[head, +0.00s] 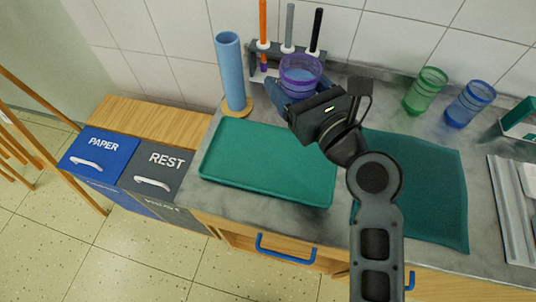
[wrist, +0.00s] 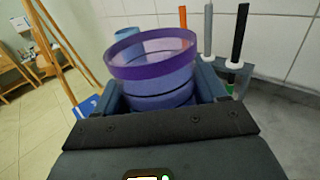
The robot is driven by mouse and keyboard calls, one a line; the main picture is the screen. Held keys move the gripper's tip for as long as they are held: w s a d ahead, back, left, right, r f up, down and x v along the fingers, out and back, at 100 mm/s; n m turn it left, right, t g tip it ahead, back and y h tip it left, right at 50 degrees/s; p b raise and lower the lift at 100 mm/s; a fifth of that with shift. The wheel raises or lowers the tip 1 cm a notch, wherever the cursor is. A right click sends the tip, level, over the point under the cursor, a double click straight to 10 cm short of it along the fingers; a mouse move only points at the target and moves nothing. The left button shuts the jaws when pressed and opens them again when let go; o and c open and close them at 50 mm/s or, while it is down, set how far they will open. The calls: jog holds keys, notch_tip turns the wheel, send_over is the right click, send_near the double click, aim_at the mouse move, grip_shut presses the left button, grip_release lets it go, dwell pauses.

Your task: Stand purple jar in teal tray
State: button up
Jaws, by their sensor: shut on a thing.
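The purple jar (head: 300,72) is see-through, with a purple rim band, and is held in my gripper (head: 291,95) near the back of the counter. In the wrist view the jar (wrist: 153,62) sits between the two blue fingers of my gripper (wrist: 165,95), roughly upright with a slight tilt in the picture. Its lower part is hidden behind the gripper body. The teal tray (head: 262,165) lies on the counter in front and to the left of the jar. The tray is empty. The jar is not over the middle of the tray.
A blue cylinder (head: 231,72) on a wooden base stands behind the tray. A rack (head: 268,48) holds an orange, a grey and a black tool. Green (head: 426,92) and blue (head: 470,104) jars stand at right. A teal mat (head: 428,180) lies right of the tray.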

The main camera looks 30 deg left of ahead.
jog(key=s+a+f, duration=0.2)
jog(key=a, duration=0.1)
jog(key=s+a+f, duration=0.2)
jog(key=s+a, duration=0.1)
jog(key=s+a+f, duration=0.2)
jog(key=a+f, duration=0.1)
jog(key=shift+s+a, duration=0.2)
jog(key=shift+s, duration=0.05)
jog(key=shift+f+b, duration=1.35)
jog(key=shift+f, duration=0.6)
jog(key=shift+f, duration=0.15)
jog(key=o, duration=1)
jog(key=shift+o, duration=0.2)
jog(key=b+v, duration=0.1)
jog(key=v, duration=1.1)
jog(key=shift+d, duration=0.1)
